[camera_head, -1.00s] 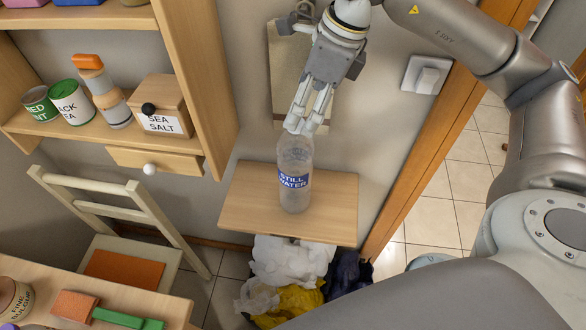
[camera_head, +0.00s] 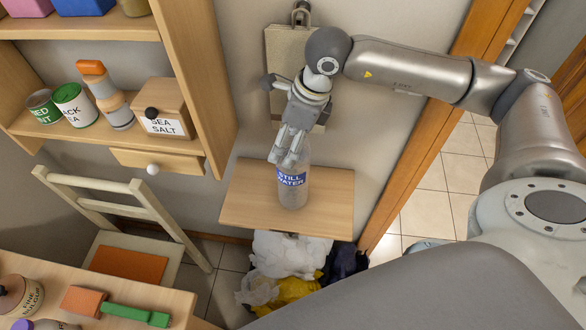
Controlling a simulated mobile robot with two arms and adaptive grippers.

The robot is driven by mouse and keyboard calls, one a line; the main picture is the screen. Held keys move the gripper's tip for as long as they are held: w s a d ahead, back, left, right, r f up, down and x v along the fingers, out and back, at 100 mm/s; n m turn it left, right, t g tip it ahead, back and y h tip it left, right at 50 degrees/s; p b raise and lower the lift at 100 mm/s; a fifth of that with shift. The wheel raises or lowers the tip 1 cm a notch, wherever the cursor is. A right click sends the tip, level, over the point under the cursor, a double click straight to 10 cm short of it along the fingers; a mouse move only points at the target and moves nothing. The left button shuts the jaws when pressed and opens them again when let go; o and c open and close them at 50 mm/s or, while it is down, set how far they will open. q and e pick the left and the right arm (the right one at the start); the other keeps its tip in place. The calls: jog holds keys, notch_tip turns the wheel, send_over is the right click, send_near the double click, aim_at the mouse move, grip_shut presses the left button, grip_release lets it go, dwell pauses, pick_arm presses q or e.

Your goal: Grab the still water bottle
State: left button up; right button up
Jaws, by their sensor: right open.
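The still water bottle (camera_head: 292,187) is clear with a blue label and stands upright on a small wooden wall shelf (camera_head: 244,203). My right gripper (camera_head: 286,160) is at the bottle's upper part, just above the label, with its fingers pointing down. The fingers overlap the bottle's top in the picture and hide its neck. The gripper is open; whether the fingers touch the bottle I cannot tell. My left gripper is not in view.
A wooden shelf unit (camera_head: 190,85) with tins, a shaker and a sea salt box (camera_head: 164,110) stands at left. A white chair (camera_head: 150,210) and a table (camera_head: 180,306) are below it. Bags (camera_head: 290,256) lie under the wall shelf. A doorway is at right.

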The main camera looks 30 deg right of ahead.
grip_shut()
jog(key=shift+w+r, duration=0.15)
dwell(0.5)
